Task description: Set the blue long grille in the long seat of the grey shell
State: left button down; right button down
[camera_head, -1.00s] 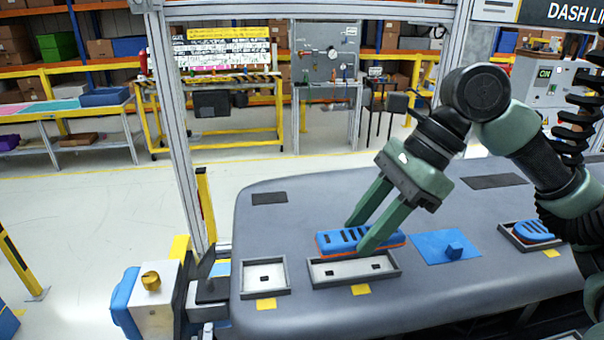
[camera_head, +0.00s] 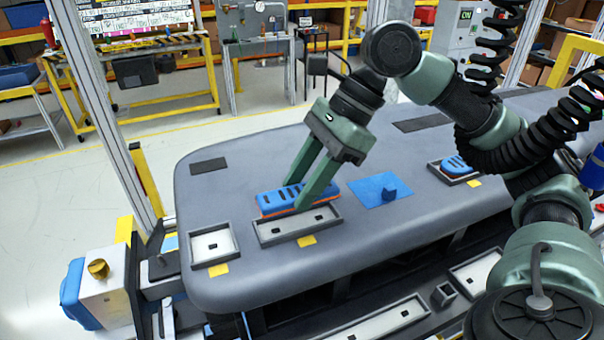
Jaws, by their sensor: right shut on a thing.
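The blue long grille (camera_head: 272,201), with dark slots and an orange lower edge, is held by my right gripper (camera_head: 296,196). The fingers are shut on it, one in front and one behind. The grille is at the back edge of the long seat (camera_head: 270,238), a grey-rimmed light tray on the grey shell (camera_head: 230,274). The seat's floor and small dark slots show in front of the grille. Whether the grille touches the rim is not clear. My left gripper is not in view.
A square empty seat (camera_head: 213,245) is to the left. A blue plate with a knob (camera_head: 381,190) lies to the right. Another blue grille (camera_head: 457,166) sits in a seat at the far right. Yellow tags (camera_head: 306,241) mark the seats.

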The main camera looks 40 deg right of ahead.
jog(key=shift+w+f+b, duration=0.15)
jog(key=shift+f+b, duration=0.15)
jog(key=shift+f, duration=1.85)
jog(key=c, duration=0.9)
grip_release()
jog(key=shift+f, duration=0.1)
jog(key=shift+o, duration=0.2)
jog(key=shift+v, duration=3.95)
